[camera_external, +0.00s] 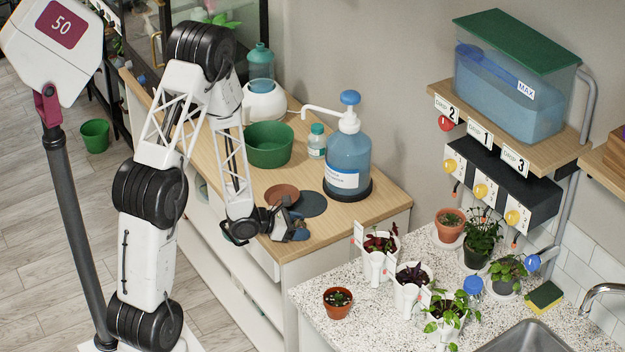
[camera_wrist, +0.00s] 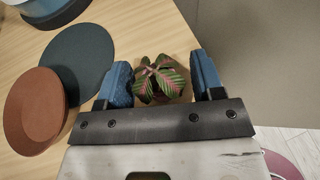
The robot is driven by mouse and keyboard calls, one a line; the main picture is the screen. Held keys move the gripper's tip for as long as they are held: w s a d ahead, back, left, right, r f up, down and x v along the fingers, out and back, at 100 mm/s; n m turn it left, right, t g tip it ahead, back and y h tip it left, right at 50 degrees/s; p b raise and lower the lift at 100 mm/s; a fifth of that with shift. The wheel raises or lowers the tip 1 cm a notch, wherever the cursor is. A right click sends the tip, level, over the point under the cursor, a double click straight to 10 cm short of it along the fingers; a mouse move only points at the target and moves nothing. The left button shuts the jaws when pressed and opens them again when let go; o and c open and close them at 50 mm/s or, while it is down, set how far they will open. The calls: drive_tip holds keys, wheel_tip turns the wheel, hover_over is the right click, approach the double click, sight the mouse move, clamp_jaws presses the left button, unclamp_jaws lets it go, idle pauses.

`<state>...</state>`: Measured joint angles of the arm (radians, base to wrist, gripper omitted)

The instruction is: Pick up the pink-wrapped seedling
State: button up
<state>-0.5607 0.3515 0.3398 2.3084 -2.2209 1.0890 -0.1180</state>
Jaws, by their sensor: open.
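A small plant (camera_wrist: 158,76) with green, pink-veined leaves shows between my two blue fingers in the wrist view; it appears to be the seedling. Its base is mostly hidden below the leaves and by my gripper, and I cannot make out a pink wrap. My gripper (camera_wrist: 163,90) is open, with one finger on each side of the leaves; I cannot tell whether they touch. In the external view my gripper (camera_external: 298,226) is low over the front end of the wooden counter (camera_external: 315,238). I cannot make out the plant there.
A terracotta saucer (camera_wrist: 38,112) and a dark round saucer (camera_wrist: 78,62) lie left of my gripper in the wrist view. A blue pump bottle (camera_external: 348,158) and green tub (camera_external: 269,146) stand behind. Several potted plants stand on the speckled counter (camera_external: 388,322) at right.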

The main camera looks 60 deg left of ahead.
sight(299, 224)
drive_tip(key=shift+c, duration=0.3)
drive_tip(key=c, duration=0.9)
drive_tip(key=shift+r, duration=0.25)
drive_tip(key=shift+r, duration=1.55)
drive_tip(key=s+d, duration=0.1)
drive_tip(key=s, duration=0.4)
drive_tip(key=s+d+r, duration=0.1)
drive_tip(key=s+d, duration=0.1)
drive_tip(key=s, duration=0.3)
drive_tip(key=s+d, duration=0.2)
drive_tip(key=s, duration=0.3)
drive_tip(key=shift+d+r, duration=0.25)
